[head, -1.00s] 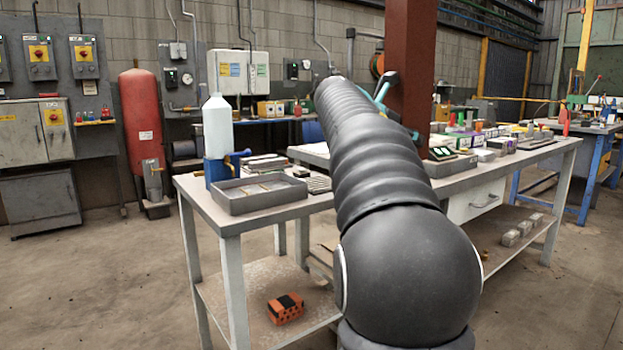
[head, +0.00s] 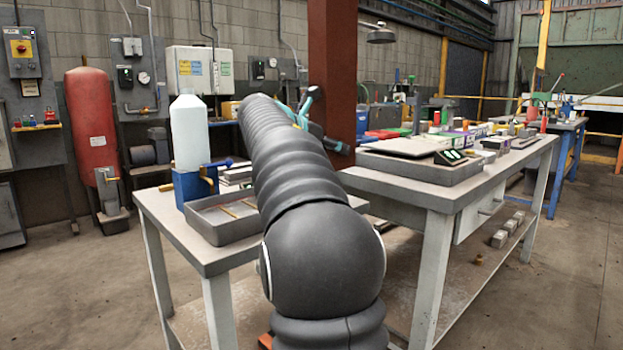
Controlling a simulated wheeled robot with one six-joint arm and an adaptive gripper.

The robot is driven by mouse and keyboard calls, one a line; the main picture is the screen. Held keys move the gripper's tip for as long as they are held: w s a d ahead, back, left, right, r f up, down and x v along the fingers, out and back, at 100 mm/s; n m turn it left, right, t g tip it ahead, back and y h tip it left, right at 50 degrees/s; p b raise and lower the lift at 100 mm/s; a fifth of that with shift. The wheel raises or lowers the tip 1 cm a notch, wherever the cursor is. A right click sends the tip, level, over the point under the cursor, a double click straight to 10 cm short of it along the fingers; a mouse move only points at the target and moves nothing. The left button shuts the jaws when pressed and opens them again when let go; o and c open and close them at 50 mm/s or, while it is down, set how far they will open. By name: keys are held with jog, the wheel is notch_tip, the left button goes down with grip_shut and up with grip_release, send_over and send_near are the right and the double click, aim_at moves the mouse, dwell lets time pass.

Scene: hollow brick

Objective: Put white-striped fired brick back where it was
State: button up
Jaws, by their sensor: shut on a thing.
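My arm reaches away over the gap between two grey benches. My gripper (head: 318,124), with teal parts, shows only in part beyond the arm's end, near the red-brown column. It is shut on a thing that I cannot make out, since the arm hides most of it. I cannot pick out a white-striped fired brick in the head view. An orange block (head: 265,341) on the left bench's lower shelf is almost wholly hidden by my arm. Several grey blocks (head: 499,239) stand in a row on the right bench's lower shelf.
The left bench (head: 209,262) holds a grey tray (head: 222,231) and a white bottle (head: 189,132) on a blue stand. The right bench (head: 440,198) holds a shallow tray, a dark display and many small items. The column (head: 332,70) rises behind. Floor is clear at right.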

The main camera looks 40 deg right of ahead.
jog(key=w+f, duration=0.1)
jog(key=w+a+f, duration=0.1)
jog(key=w, duration=0.1)
jog(key=w+a+f, duration=0.1)
jog(key=shift+w+a+b, duration=0.15)
jog(key=shift+a+b, duration=0.1)
jog(key=shift+b, duration=0.05)
jog(key=shift+f+b, duration=0.8)
jog(key=shift+f, duration=1.15)
jog(key=o, duration=1.6)
jog(key=shift+f, duration=0.15)
jog(key=shift+c, duration=0.2)
jog(key=shift+a+r, duration=0.1)
jog(key=shift+r, duration=0.1)
jog(key=p+v, duration=0.1)
jog(key=v, duration=1)
jog(key=shift+a+r+p, duration=0.15)
jog(key=shift+a+p, duration=0.2)
jog(key=shift+p, duration=0.05)
